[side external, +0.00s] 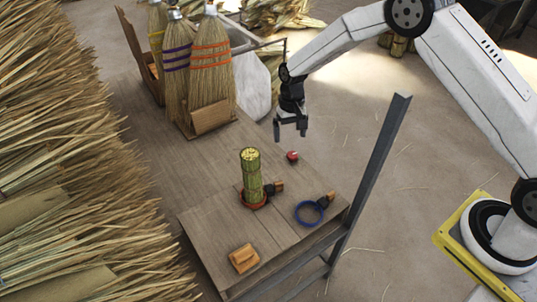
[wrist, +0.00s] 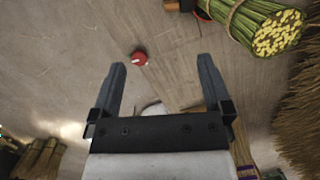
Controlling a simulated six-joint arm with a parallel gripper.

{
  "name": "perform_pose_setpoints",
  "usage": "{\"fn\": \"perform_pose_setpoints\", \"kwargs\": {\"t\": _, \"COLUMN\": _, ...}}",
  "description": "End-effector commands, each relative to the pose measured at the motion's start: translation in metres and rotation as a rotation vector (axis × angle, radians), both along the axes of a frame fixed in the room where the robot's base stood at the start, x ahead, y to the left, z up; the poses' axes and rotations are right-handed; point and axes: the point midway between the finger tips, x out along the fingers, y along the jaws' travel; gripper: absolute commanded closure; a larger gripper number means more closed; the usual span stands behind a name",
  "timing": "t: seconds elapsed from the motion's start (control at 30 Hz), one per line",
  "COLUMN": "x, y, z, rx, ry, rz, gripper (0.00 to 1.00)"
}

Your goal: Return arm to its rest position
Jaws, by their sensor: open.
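My gripper (side external: 291,131) hangs over the right edge of the table, open and empty, fingers pointing down. In the wrist view my gripper (wrist: 162,85) shows two dark fingers spread apart with nothing between them. A bundle of green-yellow stalks (side external: 251,175) stands upright in a reddish ring holder on the wooden table (side external: 225,230), left of and below my gripper in the side view. The bundle (wrist: 265,25) also shows at the top right of the wrist view. A small red knob (side external: 292,156) is below my gripper; it also shows in the wrist view (wrist: 139,58).
A blue ring (side external: 309,213) with a dark-and-wood handle and a wooden block (side external: 243,258) lie on the table. A grey post (side external: 370,170) rises at the table's right edge. Finished brooms (side external: 210,65) stand at the back. Straw piles (side external: 60,160) fill the left.

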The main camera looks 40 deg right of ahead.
Motion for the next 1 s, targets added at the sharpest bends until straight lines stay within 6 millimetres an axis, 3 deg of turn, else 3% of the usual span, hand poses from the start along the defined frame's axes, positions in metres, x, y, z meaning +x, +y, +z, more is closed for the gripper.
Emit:
{"fn": "perform_pose_setpoints", "kwargs": {"t": 0.2, "x": -0.025, "y": -0.013, "z": 0.040, "rx": -0.015, "ry": -0.070, "rz": 0.041, "gripper": 0.00}}
{"fn": "perform_pose_setpoints", "kwargs": {"t": 0.5, "x": -0.071, "y": -0.028, "z": 0.083, "rx": -0.038, "ry": -0.161, "rz": 0.103, "gripper": 0.00}}
{"fn": "perform_pose_setpoints", "kwargs": {"t": 1.0, "x": -0.171, "y": -0.048, "z": 0.127, "rx": -0.083, "ry": -0.309, "rz": 0.215, "gripper": 0.00}}
